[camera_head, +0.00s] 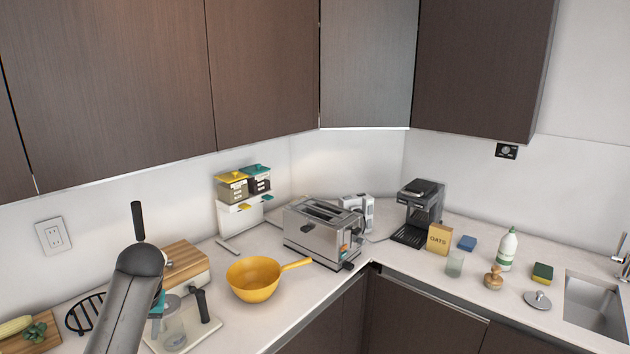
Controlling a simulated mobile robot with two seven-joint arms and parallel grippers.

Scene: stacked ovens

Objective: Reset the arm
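My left arm (128,298) comes up from the bottom left as a grey link with a dark rounded end. A narrow black upright piece, which looks like my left gripper (138,222) seen edge-on, stands above that end. I cannot see a gap between fingers, and nothing is visibly held. The arm hides part of the counter behind it. My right arm and gripper are not in view.
A yellow pan (254,279), a toaster (321,234) and a coffee machine (418,213) stand on the counter (330,291). A wooden-topped box (183,262) and glass jar (174,326) are close to my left arm. Cabinets (262,73) hang above.

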